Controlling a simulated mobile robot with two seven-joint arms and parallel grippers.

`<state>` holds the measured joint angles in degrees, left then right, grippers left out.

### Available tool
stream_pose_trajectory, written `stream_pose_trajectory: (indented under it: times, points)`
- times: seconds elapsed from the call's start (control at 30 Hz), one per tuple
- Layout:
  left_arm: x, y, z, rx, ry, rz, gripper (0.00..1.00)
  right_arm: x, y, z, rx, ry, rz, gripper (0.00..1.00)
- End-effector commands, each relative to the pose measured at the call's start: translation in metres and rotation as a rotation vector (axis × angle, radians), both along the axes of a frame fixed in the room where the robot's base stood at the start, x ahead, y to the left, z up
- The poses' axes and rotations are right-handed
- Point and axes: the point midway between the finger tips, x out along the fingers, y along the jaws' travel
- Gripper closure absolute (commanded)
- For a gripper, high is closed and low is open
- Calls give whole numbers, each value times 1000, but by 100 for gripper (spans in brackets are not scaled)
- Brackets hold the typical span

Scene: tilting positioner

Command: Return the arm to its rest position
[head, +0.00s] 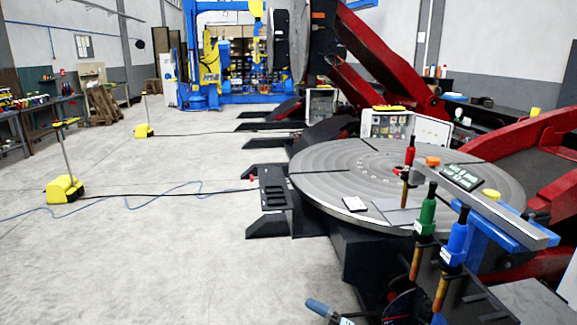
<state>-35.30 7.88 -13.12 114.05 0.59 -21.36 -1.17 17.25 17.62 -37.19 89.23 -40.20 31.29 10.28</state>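Neither of my grippers shows in the head view, and I see no arm that I can be sure is mine. The large round grey table (330,185) of the positioner lies flat at the centre right. A red arm of the positioner (385,75) rises behind it. A small white object (354,203) lies on the table's near side.
A grey bar (490,208) on a blue support stands at the right, with red (410,150), green (427,215) and blue (457,238) handled tools by it. Yellow foot pedals (64,190) with posts and cables stand on the left floor, otherwise mostly clear.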

Motion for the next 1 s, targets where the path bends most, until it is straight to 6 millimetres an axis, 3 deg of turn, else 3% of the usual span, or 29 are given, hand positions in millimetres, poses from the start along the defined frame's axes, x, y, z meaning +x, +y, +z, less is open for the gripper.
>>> stream_pose_trajectory:
  times: [0.27, 0.5, 0.6, 0.7, 0.8, 1.0]
  points:
    - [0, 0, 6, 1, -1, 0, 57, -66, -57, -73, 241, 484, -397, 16]
    - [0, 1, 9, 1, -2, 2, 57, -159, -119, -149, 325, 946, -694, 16]
    - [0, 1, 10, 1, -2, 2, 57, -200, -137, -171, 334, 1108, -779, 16]
    - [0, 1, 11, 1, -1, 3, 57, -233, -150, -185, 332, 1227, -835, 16]
    - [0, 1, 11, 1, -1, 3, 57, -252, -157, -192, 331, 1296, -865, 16]
    - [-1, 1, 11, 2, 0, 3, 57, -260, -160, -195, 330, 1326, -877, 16]
